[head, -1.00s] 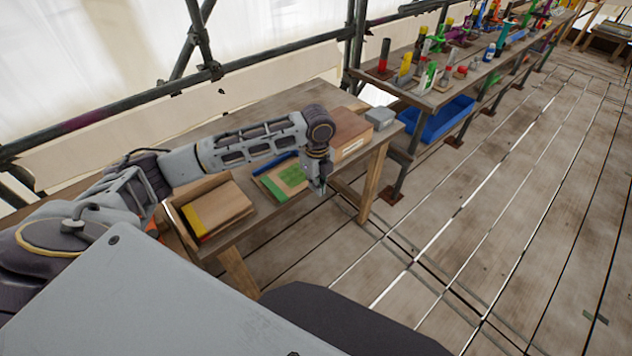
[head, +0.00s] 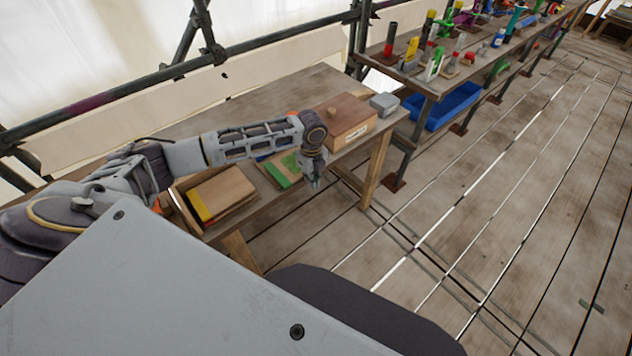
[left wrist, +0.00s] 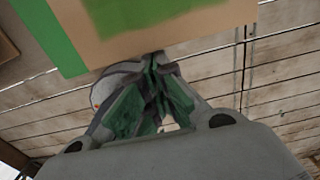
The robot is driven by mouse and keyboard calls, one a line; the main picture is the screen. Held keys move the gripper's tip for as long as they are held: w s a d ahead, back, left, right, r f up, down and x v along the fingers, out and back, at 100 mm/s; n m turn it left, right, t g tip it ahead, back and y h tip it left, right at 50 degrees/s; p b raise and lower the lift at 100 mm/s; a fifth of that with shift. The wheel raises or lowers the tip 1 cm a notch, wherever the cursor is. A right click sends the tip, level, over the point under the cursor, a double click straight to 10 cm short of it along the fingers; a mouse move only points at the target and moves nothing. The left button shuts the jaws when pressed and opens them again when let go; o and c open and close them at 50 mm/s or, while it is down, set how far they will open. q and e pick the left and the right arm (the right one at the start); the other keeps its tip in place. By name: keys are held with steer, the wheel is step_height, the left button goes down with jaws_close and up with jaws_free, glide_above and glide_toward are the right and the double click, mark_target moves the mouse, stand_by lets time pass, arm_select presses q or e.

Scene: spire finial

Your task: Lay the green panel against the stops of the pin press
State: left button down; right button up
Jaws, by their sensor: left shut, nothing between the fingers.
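A tan board with a green patch and a green edge strip, which looks like the green panel (head: 282,172), lies on the bench, partly hidden by my left arm. In the left wrist view the panel (left wrist: 205,30) fills the top, with the green strip at its left. A blue edge shows behind it; I cannot tell which parts belong to the pin press or whether the panel touches any stops. My left gripper (head: 315,183) is shut and empty, just off the bench's front edge beside the panel. Its fingers (left wrist: 156,68) point toward the panel's edge. My right gripper is out of view.
A wooden tray (head: 184,213) with yellow- and red-edged boards stands left of the panel. A brown box (head: 348,118) with a knob and a grey box (head: 384,104) stand to the right. A tool-laden bench and a blue bin (head: 445,108) are beyond. The plank floor (head: 480,220) is open.

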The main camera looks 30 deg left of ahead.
mark_target(295, 166)
arm_select(q)
steer(key=shift+a, duration=0.1)
steer(key=shift+w+a, duration=0.1)
stand_by(0.3)
steer(key=shift+w+a+p, duration=0.3)
steer(key=shift+a+p, duration=0.2)
steer(key=shift+a, duration=0.25)
steer(key=shift+w+a+p, duration=0.3)
steer(key=shift+a+p, duration=0.15)
steer(key=shift+a, duration=0.25)
steer(key=shift+w+a+p, duration=0.3)
steer(key=shift+a+p, duration=0.2)
steer(key=shift+a, duration=0.25)
steer(key=shift+s+d, duration=0.1)
steer(key=shift+d, duration=0.1)
